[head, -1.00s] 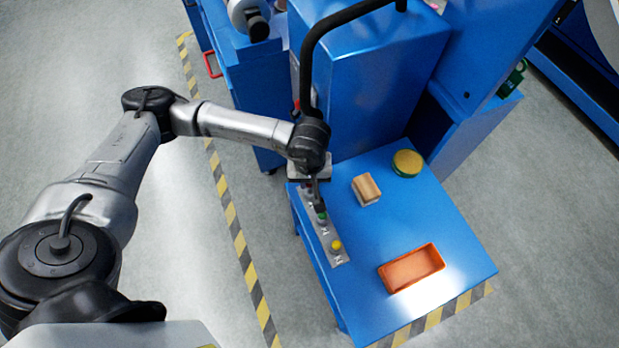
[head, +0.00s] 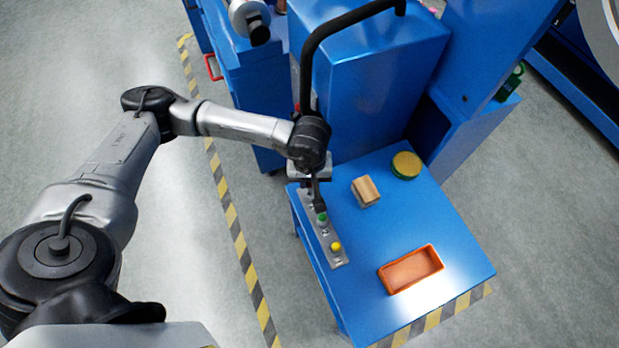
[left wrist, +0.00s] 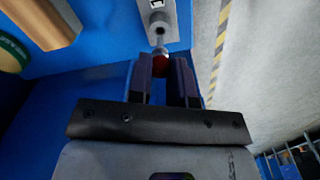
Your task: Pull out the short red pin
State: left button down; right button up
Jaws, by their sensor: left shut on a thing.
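The short red pin shows in the left wrist view as a red round head (left wrist: 161,63) on a thin metal stem. The stem meets a hole in the grey block (left wrist: 158,15). My left gripper (left wrist: 166,68) is shut on the red head, with its dark fingers on either side. In the head view my left gripper (head: 319,202) points down over the grey strip at the blue table's left edge, and the red pin is hidden there. My right gripper is not in view.
A green knob (head: 322,217) and a yellow knob (head: 336,246) stand on the same strip. The blue table (head: 375,235) also holds a wooden block (head: 366,190), a round yellow-topped item (head: 407,164) and an orange tray (head: 412,269). A blue cabinet (head: 365,80) rises behind.

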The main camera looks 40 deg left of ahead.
pick_arm(q)
jog(key=shift+r, duration=0.15)
jog(key=shift+r+p, duration=0.5)
jog(key=shift+r, duration=0.2)
jog(key=shift+r+p, duration=0.75)
jog(key=shift+r, duration=0.5)
